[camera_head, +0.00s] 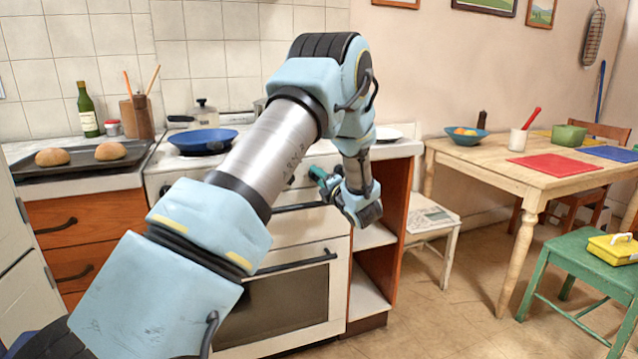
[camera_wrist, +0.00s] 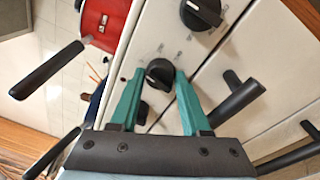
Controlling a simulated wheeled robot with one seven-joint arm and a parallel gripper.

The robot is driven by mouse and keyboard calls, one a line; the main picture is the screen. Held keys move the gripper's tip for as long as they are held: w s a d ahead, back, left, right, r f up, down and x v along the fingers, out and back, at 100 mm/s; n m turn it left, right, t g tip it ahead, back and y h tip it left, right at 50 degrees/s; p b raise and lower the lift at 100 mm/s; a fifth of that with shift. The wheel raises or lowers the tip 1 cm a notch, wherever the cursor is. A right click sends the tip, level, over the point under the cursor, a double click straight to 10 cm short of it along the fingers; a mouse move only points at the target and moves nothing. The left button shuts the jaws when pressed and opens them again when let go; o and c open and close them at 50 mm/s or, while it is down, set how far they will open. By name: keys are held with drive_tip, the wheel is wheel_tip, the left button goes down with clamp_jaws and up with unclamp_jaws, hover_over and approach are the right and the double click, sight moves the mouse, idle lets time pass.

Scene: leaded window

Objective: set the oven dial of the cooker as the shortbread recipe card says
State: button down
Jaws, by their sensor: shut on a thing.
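The cooker (camera_head: 328,225) has a white front, an oven door with a dark window and a row of controls above it. My gripper (camera_head: 318,178) is at the control panel, with its teal fingers against the cooker front. In the wrist view, my gripper (camera_wrist: 161,76) is shut on a black round dial (camera_wrist: 159,74), one finger on each side. Small marks are printed around this dial, too small to read. A second black dial (camera_wrist: 202,13) with marks sits farther up the panel. I cannot tell the dial's setting. I do not see a readable recipe card.
A blue pan (camera_head: 203,139) stands on the hob. A baking tray (camera_head: 60,174) with two buns is on the left counter. Black bar handles (camera_wrist: 240,98) stick out close to my gripper. A wooden table (camera_head: 485,160) stands right, with free floor before it.

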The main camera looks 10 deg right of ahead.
drive_tip(key=m+b, duration=0.2)
drive_tip(key=m, duration=0.1)
drive_tip(key=m+b, duration=0.1)
drive_tip(key=shift+f+m+t, duration=0.25)
drive_tip(key=shift+m+t, duration=0.15)
drive_tip(key=m+h+b, duration=0.1)
drive_tip(key=m, duration=0.4)
drive_tip(key=shift+m+t, duration=0.3)
drive_tip(key=shift+m, duration=0.1)
drive_tip(key=m, duration=0.5)
drive_tip(key=shift+a+r+h+b, duration=0.1)
drive_tip(key=shift+h+b, duration=0.2)
drive_tip(key=shift+h, duration=0.1)
drive_tip(key=m+h, duration=0.1)
drive_tip(key=m, duration=0.4)
drive_tip(key=shift+a+p, duration=0.1)
drive_tip(key=shift+p, duration=0.25)
drive_tip(key=shift+m, duration=0.4)
drive_tip(key=shift+c, duration=1.9)
unclamp_jaws()
